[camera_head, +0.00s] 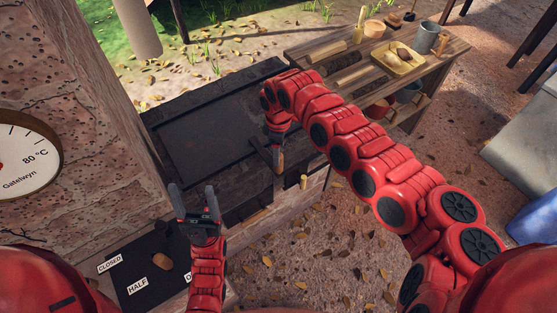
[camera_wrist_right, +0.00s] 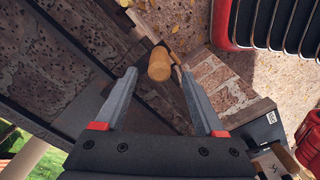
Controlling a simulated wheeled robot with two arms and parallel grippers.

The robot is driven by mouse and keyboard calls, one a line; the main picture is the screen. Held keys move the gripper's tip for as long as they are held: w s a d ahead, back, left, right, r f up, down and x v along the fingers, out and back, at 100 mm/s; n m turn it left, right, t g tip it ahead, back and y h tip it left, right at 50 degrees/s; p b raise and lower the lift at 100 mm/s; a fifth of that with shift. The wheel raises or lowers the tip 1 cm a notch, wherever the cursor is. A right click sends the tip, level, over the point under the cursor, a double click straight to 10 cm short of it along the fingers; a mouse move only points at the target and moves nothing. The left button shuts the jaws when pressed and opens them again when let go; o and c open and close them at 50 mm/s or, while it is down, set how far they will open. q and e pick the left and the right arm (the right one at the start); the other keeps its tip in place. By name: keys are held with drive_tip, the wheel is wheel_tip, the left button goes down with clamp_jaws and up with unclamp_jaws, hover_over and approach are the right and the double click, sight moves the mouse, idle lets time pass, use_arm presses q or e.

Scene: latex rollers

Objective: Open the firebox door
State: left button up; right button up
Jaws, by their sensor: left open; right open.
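My right gripper (camera_head: 277,158) is open at the front edge of the black stove top. In the right wrist view its two fingers (camera_wrist_right: 158,76) stand apart with a round wooden handle (camera_wrist_right: 159,63) showing between their tips. I cannot tell whether they touch it. A wooden handle (camera_head: 303,182) also shows on the stove's front in the head view. The firebox door itself is mostly hidden by the steep view and my right arm; I cannot make out its outline. My left gripper (camera_head: 197,196) is open and empty, above the black damper panel.
The damper panel (camera_head: 140,287) carries CLOSED and HALF labels and a wooden knob (camera_head: 162,262). A brick column with a dial (camera_head: 24,157) stands at left. A wooden bench (camera_head: 440,51) with tools and cups is behind my right arm. Leaf-strewn ground lies in front of the stove.

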wheel_tip(320, 180, down, 7)
drive_tip(key=shift+a+r+p, duration=0.1)
drive_tip(key=shift+p, duration=0.4)
drive_tip(key=shift+f, duration=0.85)
clamp_jaws()
drive_tip(key=shift+w, duration=0.1)
idle(0.3)
